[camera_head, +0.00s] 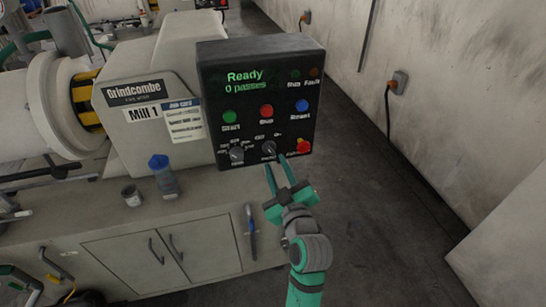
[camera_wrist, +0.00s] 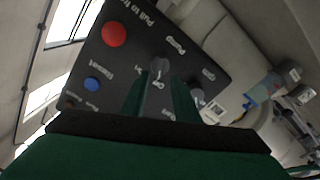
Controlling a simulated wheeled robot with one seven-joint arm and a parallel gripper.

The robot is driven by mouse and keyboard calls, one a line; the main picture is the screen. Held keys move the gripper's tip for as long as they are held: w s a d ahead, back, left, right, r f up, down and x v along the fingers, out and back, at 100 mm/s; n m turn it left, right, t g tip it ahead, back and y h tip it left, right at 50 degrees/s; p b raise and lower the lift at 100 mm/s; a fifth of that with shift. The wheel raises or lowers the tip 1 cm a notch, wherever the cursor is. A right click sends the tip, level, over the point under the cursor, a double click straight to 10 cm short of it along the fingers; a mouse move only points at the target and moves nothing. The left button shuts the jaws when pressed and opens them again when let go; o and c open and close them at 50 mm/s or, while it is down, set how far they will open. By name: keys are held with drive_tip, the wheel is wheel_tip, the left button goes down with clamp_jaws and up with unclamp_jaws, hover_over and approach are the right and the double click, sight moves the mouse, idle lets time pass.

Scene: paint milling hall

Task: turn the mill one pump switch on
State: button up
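The mill one control panel (camera_head: 262,75) is a dark box on the mill labelled "Mill 1"; its display reads "Ready, 0 passes". The pump switch (camera_head: 268,148) is a small grey rotary knob low on the panel, with "Off" and "On" marks above it. My gripper (camera_head: 277,163) is open, its fingertips just in front of and below this knob. In the wrist view the pump switch (camera_wrist: 158,66) shows just beyond the gap between the fingertips (camera_wrist: 158,85). I cannot tell whether the fingers touch it, or exactly where its pointer stands.
A second knob (camera_head: 237,154) is close on the left, and the red emergency stop (camera_head: 303,146) close on the right. Start (camera_head: 229,116), stop (camera_head: 266,111) and reset (camera_head: 302,105) buttons sit above. Floor to the right is clear.

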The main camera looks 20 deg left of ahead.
sight(271, 152)
drive_tip(key=shift+x, duration=2.35)
clamp_jaws()
